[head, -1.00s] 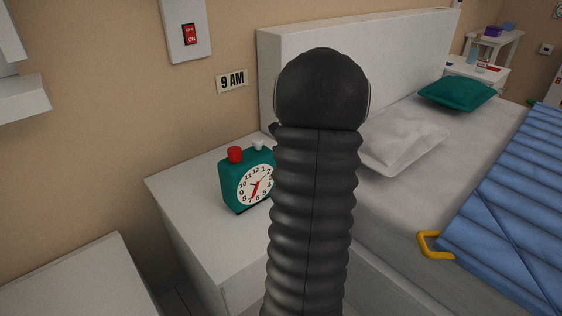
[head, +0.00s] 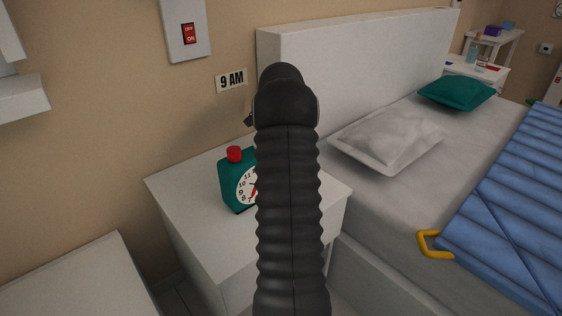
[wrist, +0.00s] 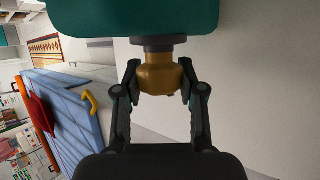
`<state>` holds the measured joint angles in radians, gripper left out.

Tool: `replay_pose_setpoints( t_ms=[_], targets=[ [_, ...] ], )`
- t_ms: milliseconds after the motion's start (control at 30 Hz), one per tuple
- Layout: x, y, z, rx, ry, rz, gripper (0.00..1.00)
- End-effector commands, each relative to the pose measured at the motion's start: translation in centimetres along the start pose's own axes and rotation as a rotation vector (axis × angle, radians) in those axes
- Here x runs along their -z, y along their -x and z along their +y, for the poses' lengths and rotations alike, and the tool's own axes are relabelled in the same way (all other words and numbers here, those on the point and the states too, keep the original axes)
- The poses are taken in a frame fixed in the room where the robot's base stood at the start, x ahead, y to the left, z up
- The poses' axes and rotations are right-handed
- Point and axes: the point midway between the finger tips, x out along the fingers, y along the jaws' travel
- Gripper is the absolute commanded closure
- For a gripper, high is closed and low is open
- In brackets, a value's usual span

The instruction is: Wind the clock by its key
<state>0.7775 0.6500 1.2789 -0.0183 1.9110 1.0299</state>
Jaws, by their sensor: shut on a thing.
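The teal clock (head: 232,192) stands on the white nightstand with a red button on top and a white dial. My dark arm covers its right part in the head view. The clock's teal body also shows at the top of the wrist view (wrist: 135,17). A brass key (wrist: 155,76) on a short dark shaft sticks out from it. My gripper (wrist: 160,70) is shut on the key, with one finger on each side. The key and fingertips are hidden in the head view.
The nightstand (head: 190,200) has bare top around the clock. The bed with a white pillow (head: 388,138) and blue cover is to the right.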

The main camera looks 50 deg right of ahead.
Motion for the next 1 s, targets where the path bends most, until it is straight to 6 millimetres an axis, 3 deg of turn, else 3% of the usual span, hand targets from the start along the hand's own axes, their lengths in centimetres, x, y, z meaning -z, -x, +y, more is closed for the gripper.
replay_pose_setpoints(
  t_ms=[733,767,800,867,1000],
  targets=[
    [-0.05,-0.15,-0.13,-0.080,-0.030,-0.002,0.95],
    [-0.05,-0.15,-0.13,-0.080,-0.030,-0.002,0.53],
    [-0.04,-0.15,-0.13,-0.080,-0.030,-0.002,0.43],
    [-0.03,-0.13,-0.11,-0.079,-0.030,-0.002,0.34],
    [0.02,-0.08,-0.05,-0.078,-0.031,-0.002,0.34]
  ],
)
